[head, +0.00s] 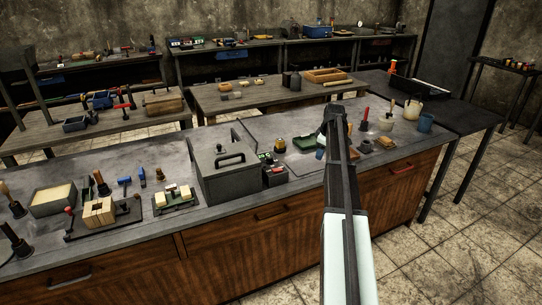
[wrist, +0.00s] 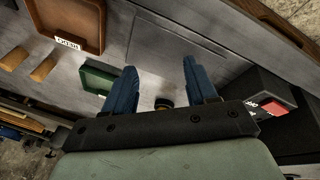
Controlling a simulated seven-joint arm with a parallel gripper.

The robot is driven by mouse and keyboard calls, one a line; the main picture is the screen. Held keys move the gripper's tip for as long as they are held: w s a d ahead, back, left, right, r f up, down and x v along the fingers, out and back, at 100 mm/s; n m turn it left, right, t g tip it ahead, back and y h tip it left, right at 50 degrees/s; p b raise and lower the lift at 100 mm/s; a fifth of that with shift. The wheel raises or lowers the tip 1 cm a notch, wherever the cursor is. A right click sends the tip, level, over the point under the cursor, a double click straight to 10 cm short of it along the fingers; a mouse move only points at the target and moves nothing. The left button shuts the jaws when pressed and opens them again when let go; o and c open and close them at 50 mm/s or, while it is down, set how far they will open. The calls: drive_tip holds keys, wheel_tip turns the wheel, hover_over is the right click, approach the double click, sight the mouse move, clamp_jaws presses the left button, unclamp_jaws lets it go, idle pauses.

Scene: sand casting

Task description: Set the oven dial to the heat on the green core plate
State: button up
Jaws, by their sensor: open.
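My gripper (wrist: 162,82) is open, its two blue fingers apart with nothing held between them. The grey oven-like box (head: 228,178) with a top handle stands mid-bench. A small dark box with a red part (head: 274,174) adjoins its right side and also shows in the wrist view (wrist: 276,108). No dial setting is readable. A green tray (head: 302,146) lies right of it, also in the wrist view (wrist: 92,82).
A brown tray with a white label (wrist: 66,43) lies near the green one. Cups (head: 425,123) and small tools stand on the bench's right end. A core box with clamps (head: 100,213) and mallets crowd the left. Other workbenches stand behind.

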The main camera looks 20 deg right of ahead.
sight(270, 157)
drive_tip(key=w+a+r+n+g+y, duration=0.1)
drive_tip(key=w+a+r+n+y, duration=0.3)
drive_tip(key=a, duration=0.4)
drive_tip(key=w+a+r+n+g+y, duration=0.1)
drive_tip(key=w+a+r+n, duration=0.15)
drive_tip(key=a+r, duration=0.45)
drive_tip(key=shift+n, duration=0.25)
drive_tip(key=x, duration=1.3)
drive_tip(key=shift+a+f, duration=0.3)
drive_tip(key=shift+f, duration=0.05)
drive_tip(key=shift+c, duration=0.5)
drive_tip(key=c, duration=0.9)
